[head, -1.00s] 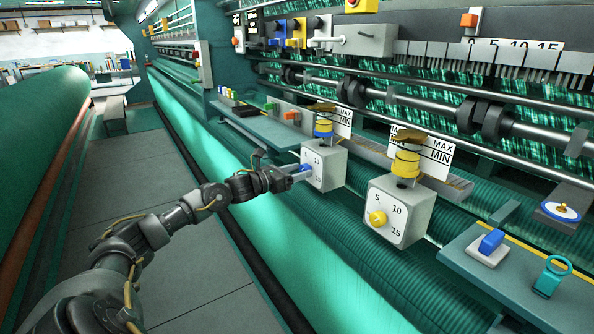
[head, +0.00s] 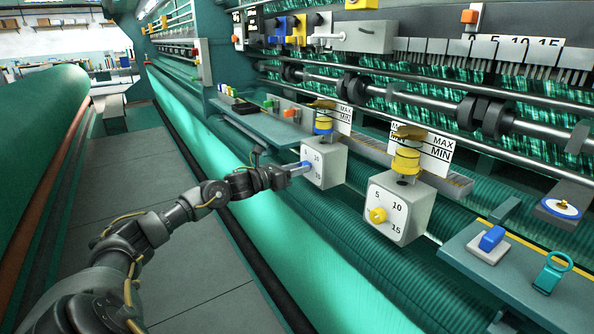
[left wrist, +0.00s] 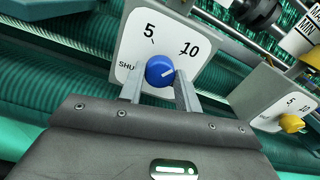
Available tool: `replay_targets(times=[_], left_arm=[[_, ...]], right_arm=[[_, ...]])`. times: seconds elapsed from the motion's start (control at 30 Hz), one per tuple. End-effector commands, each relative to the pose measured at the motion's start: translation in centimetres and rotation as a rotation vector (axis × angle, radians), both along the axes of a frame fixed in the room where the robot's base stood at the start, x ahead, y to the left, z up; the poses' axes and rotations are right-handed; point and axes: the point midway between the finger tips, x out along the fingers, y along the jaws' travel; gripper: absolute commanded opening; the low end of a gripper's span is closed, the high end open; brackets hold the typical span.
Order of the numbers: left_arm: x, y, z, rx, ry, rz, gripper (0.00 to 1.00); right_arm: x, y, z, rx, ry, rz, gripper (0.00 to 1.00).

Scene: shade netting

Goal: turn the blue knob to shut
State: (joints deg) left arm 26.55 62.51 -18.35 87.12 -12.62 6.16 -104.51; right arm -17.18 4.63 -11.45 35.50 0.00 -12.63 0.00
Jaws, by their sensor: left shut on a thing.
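The blue knob (left wrist: 160,71) sits on the white dial face of a grey box (left wrist: 190,25) in the left wrist view, with marks 5, 10 and a partly covered "SHU..." label. Its white pointer line aims to the upper right, toward the 10 side. My left gripper (left wrist: 160,85) is shut on the knob, one finger on each side. In the head view, my left gripper (head: 299,170) reaches the dial box (head: 326,165) from the left, and the knob is mostly hidden by the fingers. My right gripper is out of view.
A second box (head: 400,207) with a yellow knob (head: 377,215) stands to the right. A shelf (head: 470,277) with a blue switch (head: 491,239) and a teal ring handle (head: 552,272) is at lower right. The grey walkway (head: 130,190) lies clear at left.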

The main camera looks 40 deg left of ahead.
Motion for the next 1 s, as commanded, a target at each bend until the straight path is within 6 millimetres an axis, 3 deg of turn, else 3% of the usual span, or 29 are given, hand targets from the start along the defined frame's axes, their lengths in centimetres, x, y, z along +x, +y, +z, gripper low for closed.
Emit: replay_targets(times=[0.5, 1.0], left_arm=[[0.05, 0.15, 0.04, -0.434, 0.128, 0.003, 0.11], [0.07, 0.23, 0.1, -0.891, 0.265, 0.003, 0.11]], right_arm=[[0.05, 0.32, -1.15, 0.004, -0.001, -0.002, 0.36], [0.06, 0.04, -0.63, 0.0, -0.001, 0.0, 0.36]])
